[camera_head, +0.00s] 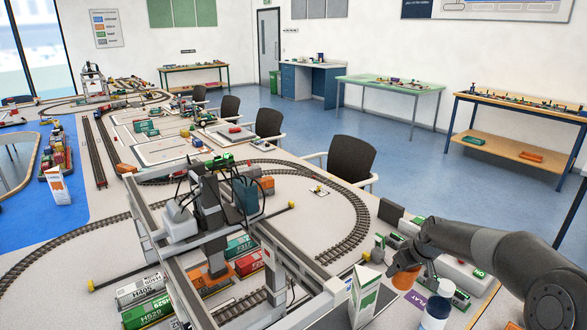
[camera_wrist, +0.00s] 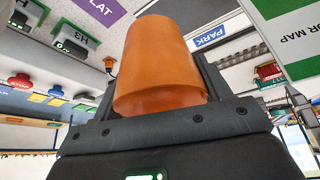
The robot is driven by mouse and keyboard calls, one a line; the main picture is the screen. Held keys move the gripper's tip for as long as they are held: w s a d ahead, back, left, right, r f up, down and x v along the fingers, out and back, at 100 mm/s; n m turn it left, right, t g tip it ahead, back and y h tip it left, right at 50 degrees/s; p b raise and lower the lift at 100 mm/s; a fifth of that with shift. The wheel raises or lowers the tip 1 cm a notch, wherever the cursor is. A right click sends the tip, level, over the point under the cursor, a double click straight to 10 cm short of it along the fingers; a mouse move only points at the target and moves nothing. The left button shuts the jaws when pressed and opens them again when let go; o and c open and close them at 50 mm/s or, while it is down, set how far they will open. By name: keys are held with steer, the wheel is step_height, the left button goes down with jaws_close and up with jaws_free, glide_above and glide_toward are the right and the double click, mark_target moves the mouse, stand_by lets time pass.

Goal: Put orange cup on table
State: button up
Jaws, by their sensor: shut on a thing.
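The orange cup (camera_head: 405,279) is at the lower right in the head view, at the end of my arm. It fills the middle of the wrist view (camera_wrist: 162,62), between the two dark fingers. My gripper (camera_head: 408,266) is shut on the cup. The table (camera_head: 300,212) is a long pale layout table with model train tracks. The cup is over its near right part, close to a control panel. I cannot tell whether the cup's base touches the surface.
A green and white folded card (camera_head: 365,296) stands just left of the cup. A gantry crane model (camera_head: 215,225) and train wagons fill the middle. Black chairs (camera_head: 352,162) line the far side.

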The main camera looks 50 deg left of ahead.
mark_target(413, 279)
steer(key=shift+f, duration=5.05)
steer(key=shift+f, duration=0.1)
steer(key=o, duration=1)
steer(key=v, duration=1.2)
